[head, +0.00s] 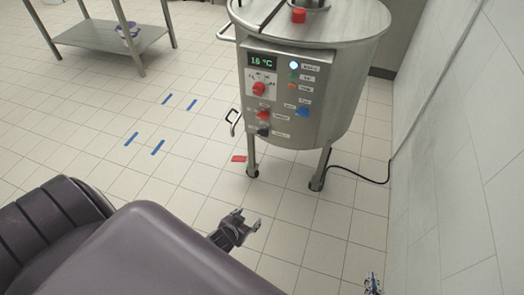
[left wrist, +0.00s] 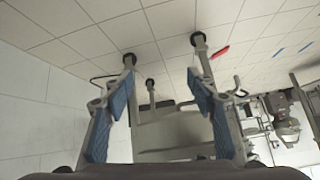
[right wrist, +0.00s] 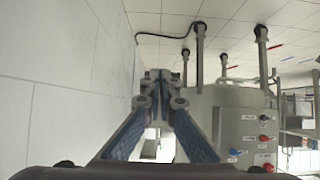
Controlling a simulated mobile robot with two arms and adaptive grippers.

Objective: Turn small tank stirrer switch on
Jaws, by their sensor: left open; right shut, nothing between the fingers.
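The small steel tank (head: 330,75) stands on legs, its control panel (head: 283,95) facing me. The panel carries a lit 16 °C display, a red dial (head: 259,88), a red switch (head: 263,115), a black switch (head: 262,131) and a blue switch (head: 303,111). The labels are too small to read, so I cannot tell which one is the stirrer switch. My left gripper (head: 247,220) is open and empty, in front of and below the tank, apart from it. My right gripper (head: 373,284) is shut and empty at the bottom edge; its fingers meet in the right wrist view (right wrist: 160,85).
A white tiled wall (head: 460,130) rises close on the right. A black cable (head: 365,178) runs from the tank to it. A steel table (head: 110,35) stands at the far left. Blue floor marks (head: 158,147) and a red mark (head: 239,158) lie on open tiles.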

